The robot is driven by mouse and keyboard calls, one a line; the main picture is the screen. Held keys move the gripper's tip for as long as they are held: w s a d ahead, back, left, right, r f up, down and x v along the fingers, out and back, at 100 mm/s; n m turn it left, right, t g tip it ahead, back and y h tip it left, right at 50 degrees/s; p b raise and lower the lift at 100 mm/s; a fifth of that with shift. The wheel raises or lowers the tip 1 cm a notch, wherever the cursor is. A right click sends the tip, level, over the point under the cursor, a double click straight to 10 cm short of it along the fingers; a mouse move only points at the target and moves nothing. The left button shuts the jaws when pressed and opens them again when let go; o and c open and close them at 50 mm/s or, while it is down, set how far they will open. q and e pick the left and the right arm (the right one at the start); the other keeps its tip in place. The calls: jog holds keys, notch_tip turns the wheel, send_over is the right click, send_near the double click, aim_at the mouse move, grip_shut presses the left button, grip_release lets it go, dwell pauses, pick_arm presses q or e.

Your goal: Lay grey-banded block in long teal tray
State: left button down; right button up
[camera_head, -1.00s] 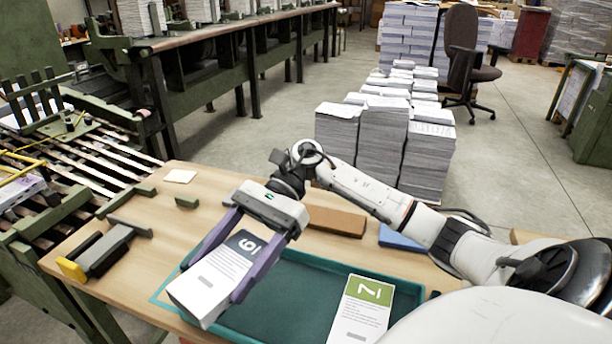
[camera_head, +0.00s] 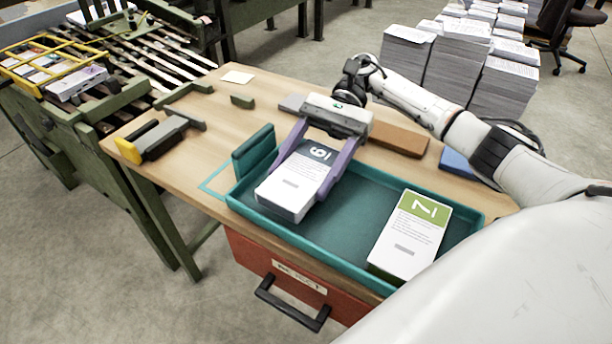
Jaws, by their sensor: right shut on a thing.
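The grey-banded block (camera_head: 292,186) is a white stack with a dark grey band marked 9 or 6. My right gripper (camera_head: 308,180) is shut on it, with a purple finger on each side. The block is over the left part of the long teal tray (camera_head: 344,263); I cannot tell whether it touches the tray floor. A green-banded block (camera_head: 411,236), marked 7 or Z, lies in the right part of the tray. The middle of the tray floor between the blocks is bare. My left gripper is not in view.
A teal upright piece (camera_head: 254,156) stands at the tray's left end. A brown block (camera_head: 399,138) and a blue item (camera_head: 458,163) lie behind the tray. A grey tool with a yellow end (camera_head: 158,140) lies on the wooden table (camera_head: 215,148). A red drawer (camera_head: 300,280) is below.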

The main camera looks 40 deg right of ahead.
jog(key=shift+f, duration=1.05)
jog(key=shift+f+b, duration=0.2)
jog(key=shift+b, duration=0.15)
jog(key=o, duration=1.4)
jog(key=shift+c, duration=0.2)
jog(key=shift+r, duration=0.15)
